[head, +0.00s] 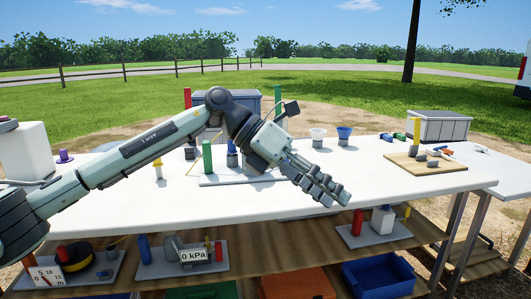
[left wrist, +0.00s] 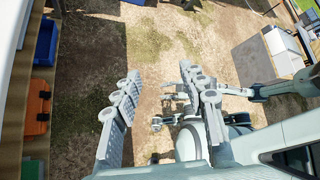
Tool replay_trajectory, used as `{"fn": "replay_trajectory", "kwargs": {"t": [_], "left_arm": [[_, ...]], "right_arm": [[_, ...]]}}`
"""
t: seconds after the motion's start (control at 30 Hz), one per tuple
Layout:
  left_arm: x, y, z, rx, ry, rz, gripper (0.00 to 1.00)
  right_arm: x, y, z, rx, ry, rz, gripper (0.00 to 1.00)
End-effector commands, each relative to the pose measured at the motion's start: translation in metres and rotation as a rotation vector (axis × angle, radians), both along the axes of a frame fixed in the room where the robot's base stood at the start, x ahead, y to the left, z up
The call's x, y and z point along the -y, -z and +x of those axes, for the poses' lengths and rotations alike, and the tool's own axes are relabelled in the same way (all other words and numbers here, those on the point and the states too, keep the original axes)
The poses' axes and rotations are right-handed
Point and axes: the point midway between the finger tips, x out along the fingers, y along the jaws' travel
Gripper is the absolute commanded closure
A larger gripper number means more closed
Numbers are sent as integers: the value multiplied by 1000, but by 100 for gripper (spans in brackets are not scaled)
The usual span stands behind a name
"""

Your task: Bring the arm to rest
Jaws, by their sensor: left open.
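My left arm reaches in from the left across the white table in the head view. My left gripper (head: 322,187) is at its end, above the table's middle, pointing down and to the right. My right gripper is not clearly in either view.
A gauge reading 0 kPa (head: 194,254) and a blue bin (head: 378,279) are below. The table's front right is clear.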

Motion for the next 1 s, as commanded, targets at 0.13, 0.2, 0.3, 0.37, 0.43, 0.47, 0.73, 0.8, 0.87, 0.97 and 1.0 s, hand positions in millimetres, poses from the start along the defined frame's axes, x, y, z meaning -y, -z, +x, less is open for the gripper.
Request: {"fn": "replay_trajectory", "kwargs": {"t": [0.13,0.2,0.3,0.37,0.43,0.47,0.73,0.8,0.87,0.97,1.0], "left_arm": [[50,-30,-5,-277,-170,-483,58],[49,-46,11,-419,-295,-686,58],[23,-50,48,-637,-522,-942,58],[-5,-38,75,-772,-685,-1073,58],[-44,-11,102,-921,-880,-1198,58],[-60,3,110,-976,-959,-1240,58],[-188,164,122,-1360,-1612,-1419,58],[-216,208,108,-1438,-1776,-1426,58],[-239,245,91,-1500,-1915,-1424,58],[-272,304,54,-1592,-2146,-1397,58],[-285,326,36,-1624,-2241,-1380,58]], "right_arm": [[0,7,-1,-8,-1,3,64],[0,10,-1,-11,-2,4,64],[0,15,-3,-17,-2,6,64],[0,17,-2,-17,-2,8,64],[-1,21,-2,-19,-2,10,64],[-1,22,-2,-21,-1,11,64],[-4,31,-2,-25,1,22,64],[-5,32,-2,-26,1,22,64],[-4,34,-3,-29,1,23,64],[-4,37,-3,-31,1,24,64],[-4,37,-3,-30,0,24,64]]}}
